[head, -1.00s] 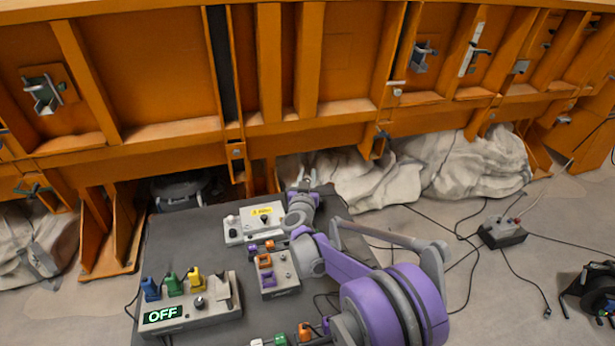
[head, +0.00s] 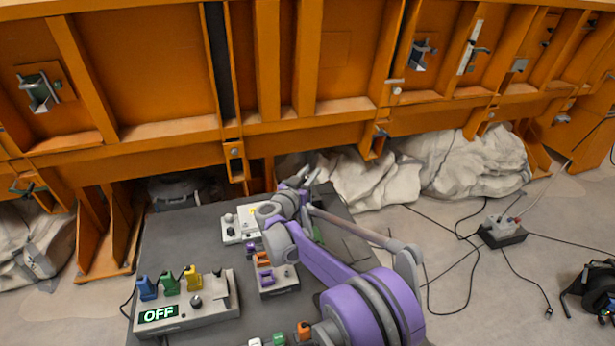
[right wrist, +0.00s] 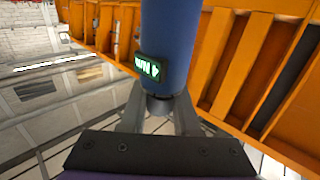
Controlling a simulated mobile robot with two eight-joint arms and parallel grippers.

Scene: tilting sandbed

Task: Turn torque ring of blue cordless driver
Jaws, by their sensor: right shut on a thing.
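In the right wrist view, a blue cylindrical body (right wrist: 168,45), which I take to be the driver, stands between my right gripper's fingers (right wrist: 158,115). It carries a small green-lit panel (right wrist: 147,67) with partly cut text and an arrow. The fingers are shut on the grey narrow part (right wrist: 160,105) at its lower end. A separate torque ring cannot be made out. In the head view, my right gripper (head: 302,176) is above the far part of the dark table (head: 190,240); the driver cannot be made out there. My left gripper is out of view.
A grey box (head: 215,315) reading OFF, with blue, green and yellow plugs, sits at the table's front left. A white box (head: 232,237) and a box with orange and purple parts (head: 275,288) stand near my arm. An orange frame (head: 330,60) rises behind.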

